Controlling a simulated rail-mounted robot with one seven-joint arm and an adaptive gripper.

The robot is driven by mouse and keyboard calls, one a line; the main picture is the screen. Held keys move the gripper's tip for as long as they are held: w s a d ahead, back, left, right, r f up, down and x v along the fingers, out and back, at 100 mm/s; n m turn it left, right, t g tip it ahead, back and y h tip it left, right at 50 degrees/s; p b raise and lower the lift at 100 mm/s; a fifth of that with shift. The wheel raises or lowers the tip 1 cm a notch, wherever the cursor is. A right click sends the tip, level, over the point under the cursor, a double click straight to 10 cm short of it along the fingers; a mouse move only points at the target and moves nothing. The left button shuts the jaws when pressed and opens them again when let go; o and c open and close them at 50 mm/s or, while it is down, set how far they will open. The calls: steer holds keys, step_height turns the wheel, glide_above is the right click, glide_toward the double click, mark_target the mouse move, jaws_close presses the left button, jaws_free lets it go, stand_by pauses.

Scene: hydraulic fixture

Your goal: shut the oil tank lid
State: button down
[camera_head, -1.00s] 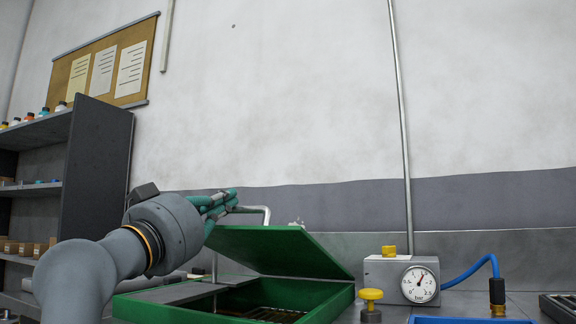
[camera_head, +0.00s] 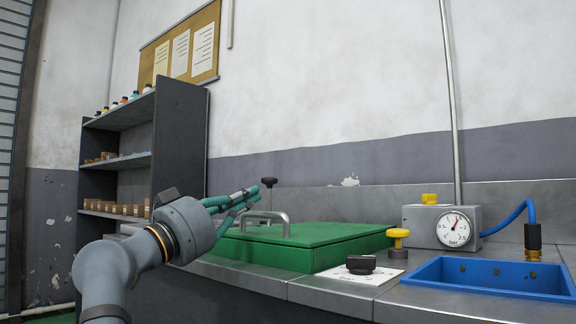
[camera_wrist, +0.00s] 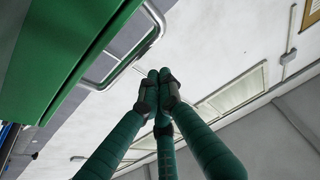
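The oil tank (camera_head: 275,254) is a green box on the bench in the head view. Its green lid (camera_head: 325,233) lies flat over the top, and I see no gap along the visible front edge. A grey metal handle (camera_head: 266,216) stands at the lid's left side. My gripper (camera_head: 258,192) is above and beside the handle, apart from the lid as far as I can tell. In the wrist view its teal fingers (camera_wrist: 158,92) are drawn together with nothing between them. The green lid (camera_wrist: 60,50) and the bent handle (camera_wrist: 150,40) show at upper left there.
A yellow knob (camera_head: 398,236), a gauge box (camera_head: 430,224) with a blue hose, and a blue tray (camera_head: 490,273) stand to the right. A black knob (camera_head: 361,264) is on a white plate in front. A dark shelf (camera_head: 180,135) stands behind my arm.

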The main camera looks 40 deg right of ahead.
steer(key=s+a+f+b, duration=0.1)
steer(key=a+f+b, duration=0.4)
steer(key=a+b, duration=0.1)
steer(key=shift+a+f, duration=0.35)
steer(key=shift+a, duration=0.05)
steer(key=shift+r, duration=0.1)
